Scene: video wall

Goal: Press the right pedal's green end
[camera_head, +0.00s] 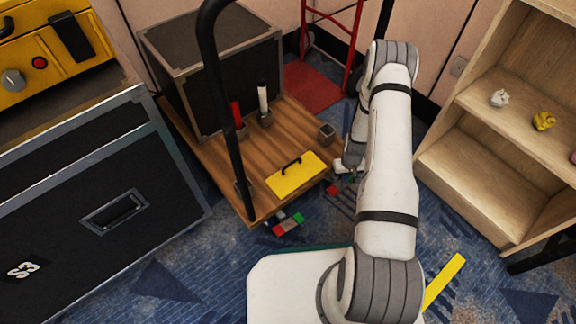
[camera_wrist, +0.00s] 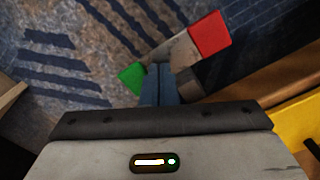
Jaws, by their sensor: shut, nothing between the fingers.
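The right pedal (camera_wrist: 178,51) is a grey bar on the floor with a green end (camera_wrist: 131,77) and a red end (camera_wrist: 210,33). In the head view only its red end (camera_head: 332,190) shows clearly; my arm hides much of the rest. My gripper (camera_wrist: 160,67) is shut and empty. In the wrist view its fingertips overlap the bar, just right of the green end; I cannot tell whether they touch it. The left pedal (camera_head: 287,224), with red and green ends, lies on the floor at the front edge of the wooden platform.
The wooden platform cart (camera_head: 222,165) holds a black case (camera_head: 215,65), a yellow plate with a handle (camera_head: 296,174) and small blocks. Its black push bar (camera_head: 225,90) rises in front. A wooden shelf (camera_head: 475,120) stands right, a black case (camera_head: 100,205) left.

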